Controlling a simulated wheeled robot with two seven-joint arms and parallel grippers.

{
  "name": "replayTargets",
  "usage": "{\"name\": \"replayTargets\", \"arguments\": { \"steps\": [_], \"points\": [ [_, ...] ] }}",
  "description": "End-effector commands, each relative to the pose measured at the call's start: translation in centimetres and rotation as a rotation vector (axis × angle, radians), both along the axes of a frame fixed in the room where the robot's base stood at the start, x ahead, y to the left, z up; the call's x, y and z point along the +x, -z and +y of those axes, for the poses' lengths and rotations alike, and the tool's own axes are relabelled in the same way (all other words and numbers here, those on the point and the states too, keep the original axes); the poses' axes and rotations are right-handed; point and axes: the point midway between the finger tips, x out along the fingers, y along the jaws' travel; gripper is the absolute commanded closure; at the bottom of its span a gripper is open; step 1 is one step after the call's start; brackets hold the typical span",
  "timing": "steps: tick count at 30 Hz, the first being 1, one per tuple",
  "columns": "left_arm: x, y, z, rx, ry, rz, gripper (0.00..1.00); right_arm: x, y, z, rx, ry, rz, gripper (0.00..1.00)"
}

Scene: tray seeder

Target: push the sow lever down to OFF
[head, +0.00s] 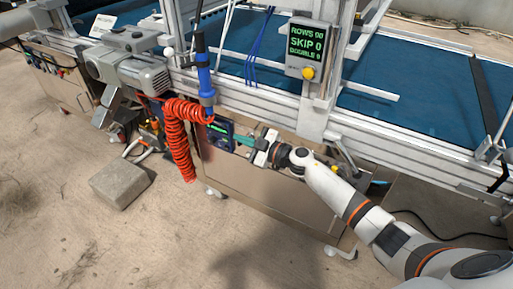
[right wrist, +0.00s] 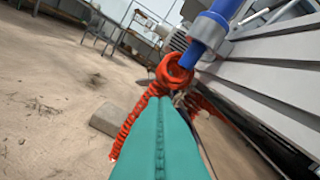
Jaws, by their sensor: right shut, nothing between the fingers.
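My right gripper (head: 240,140) is shut and empty, with its teal fingers pointing left at the front of the machine. It is beside a small dark blue panel (head: 216,128) with a green mark, just below the rail. I cannot tell whether the fingers touch the panel. The sow lever cannot be made out clearly; the gripper and the hose may hide it. In the right wrist view the shut teal fingers (right wrist: 160,145) fill the lower middle, with no lever visible at their tips. My left gripper is not in view.
A red coiled hose (head: 178,135) hangs from a blue-handled tool (head: 205,75), close left of the gripper. A display (head: 306,46) reads ROWS 00, SKIP 0, DOUBLE 0. A blue belt (head: 400,115) runs behind the rail. A grey block (head: 120,183) lies on open floor.

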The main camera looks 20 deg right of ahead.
Motion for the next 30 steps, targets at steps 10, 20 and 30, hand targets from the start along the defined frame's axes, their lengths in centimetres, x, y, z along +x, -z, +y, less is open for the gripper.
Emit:
{"name": "replayTargets", "arguments": {
  "steps": [10, 20, 30],
  "points": [
    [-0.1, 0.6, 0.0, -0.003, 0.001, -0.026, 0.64, 1.4, 3.2, -1.2, -0.002, 0.004, 0.003, 1.00],
    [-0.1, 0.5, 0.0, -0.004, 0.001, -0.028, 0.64, 1.4, 3.1, -1.3, -0.002, 0.004, 0.004, 1.00],
    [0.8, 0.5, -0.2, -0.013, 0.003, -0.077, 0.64, 1.2, 3.6, -1.1, -0.043, 0.002, -0.028, 1.00]
  ]
}}
